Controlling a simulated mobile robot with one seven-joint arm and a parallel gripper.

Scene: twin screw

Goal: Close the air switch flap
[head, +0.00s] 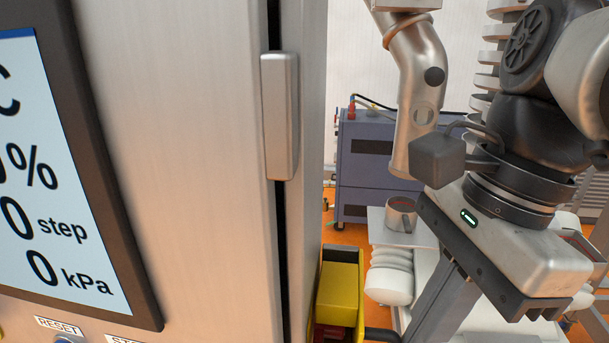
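A yellow box-like part (340,294) sits low in the middle of the head view, just right of the steel cabinet, with red showing under it. It may be the air switch and its flap; I cannot tell how far the flap stands open. Its lower end is cut off by the picture edge. My gripper (502,248) hangs at the right, above and to the right of the yellow part and well apart from it. Its pale hand and dark lower edge show, but I cannot make out the fingertips or anything held.
The steel cabinet (190,140) with its display (55,190) and upright handle (280,115) fills the left. A blue-grey machine (375,165) stands behind. A metal pipe (415,85) hangs left of my arm. A metal cup (401,214) stands below the pipe.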

